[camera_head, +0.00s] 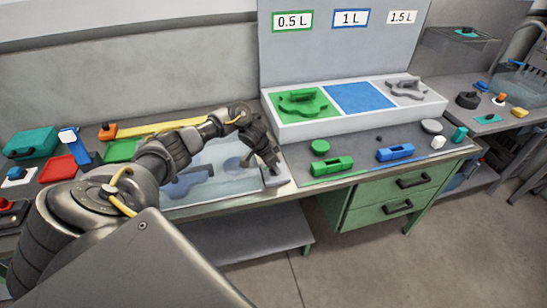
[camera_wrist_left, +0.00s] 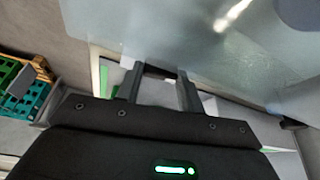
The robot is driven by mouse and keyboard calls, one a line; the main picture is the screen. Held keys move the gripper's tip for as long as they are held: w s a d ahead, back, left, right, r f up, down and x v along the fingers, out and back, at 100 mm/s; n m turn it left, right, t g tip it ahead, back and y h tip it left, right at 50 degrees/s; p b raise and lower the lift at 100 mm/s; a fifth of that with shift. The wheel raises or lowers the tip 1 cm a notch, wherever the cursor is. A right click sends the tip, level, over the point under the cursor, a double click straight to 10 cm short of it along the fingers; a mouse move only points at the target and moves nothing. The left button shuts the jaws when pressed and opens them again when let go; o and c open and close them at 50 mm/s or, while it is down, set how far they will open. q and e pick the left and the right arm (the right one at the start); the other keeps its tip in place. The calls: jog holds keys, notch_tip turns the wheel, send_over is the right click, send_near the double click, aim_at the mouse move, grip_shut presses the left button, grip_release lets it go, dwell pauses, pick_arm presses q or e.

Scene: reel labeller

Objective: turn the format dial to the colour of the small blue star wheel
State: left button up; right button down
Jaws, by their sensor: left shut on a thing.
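My left gripper (camera_head: 274,168) is at the right front end of the clear cover (camera_head: 232,190), low over a small grey block (camera_head: 277,181). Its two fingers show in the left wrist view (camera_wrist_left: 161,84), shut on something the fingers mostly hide. By its place on the block it looks like the format dial, but its colour marks cannot be made out. A blue star-shaped piece (camera_head: 188,183) shows blurred under the cover. My right gripper is not in view.
A white rack (camera_head: 290,132) holds a green star wheel (camera_head: 304,102) and a grey one (camera_head: 408,88); its blue middle place (camera_head: 360,97) is bare. Green (camera_head: 333,166) and blue (camera_head: 395,153) blocks lie before it. Coloured boxes crowd the bench at left.

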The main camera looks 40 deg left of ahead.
pick_arm(q)
jog(key=shift+a+m+g+h, duration=0.1)
jog(key=shift+m+g+h, duration=0.2)
jog(key=shift+m, duration=0.7)
jog(key=shift+b, duration=0.3)
jog(key=o, duration=1)
